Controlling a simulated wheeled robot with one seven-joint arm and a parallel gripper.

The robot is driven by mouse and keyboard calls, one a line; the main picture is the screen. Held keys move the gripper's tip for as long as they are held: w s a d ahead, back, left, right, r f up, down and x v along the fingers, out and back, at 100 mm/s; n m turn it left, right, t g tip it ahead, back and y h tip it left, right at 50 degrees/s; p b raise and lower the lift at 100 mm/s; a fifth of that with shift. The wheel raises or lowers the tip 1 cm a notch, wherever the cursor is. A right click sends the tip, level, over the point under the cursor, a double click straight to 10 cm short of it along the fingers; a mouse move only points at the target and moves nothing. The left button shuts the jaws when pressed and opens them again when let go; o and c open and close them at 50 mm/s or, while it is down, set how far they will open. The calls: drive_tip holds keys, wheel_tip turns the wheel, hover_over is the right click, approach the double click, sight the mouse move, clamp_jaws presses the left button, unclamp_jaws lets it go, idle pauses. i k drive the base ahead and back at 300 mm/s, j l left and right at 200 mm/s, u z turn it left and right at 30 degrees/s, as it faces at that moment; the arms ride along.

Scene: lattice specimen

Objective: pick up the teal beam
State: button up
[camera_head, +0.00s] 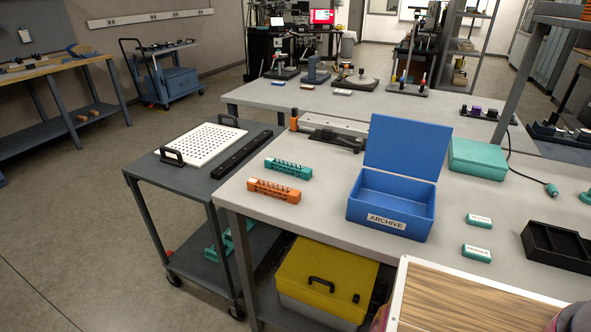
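The teal beam (288,169) is a lattice bar lying flat near the left edge of the grey table (320,222). An orange lattice beam (273,190) lies just in front of it, roughly parallel, with a small gap between them. Nothing covers the teal beam. My gripper is not in view.
An open blue box (391,208) labelled ARCHIVE stands right of the beams, its lid raised. Two small teal labelled blocks, a closed teal case (477,159) and a black tray (556,246) lie farther right. A dark cart (180,185) stands left of the table.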

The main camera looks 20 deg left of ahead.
sight(271, 164)
drive_tip(key=j, duration=1.35)
drive_tip(key=k+j, duration=0.1)
drive_tip(key=j, duration=2.55)
drive_tip(key=z, duration=0.05)
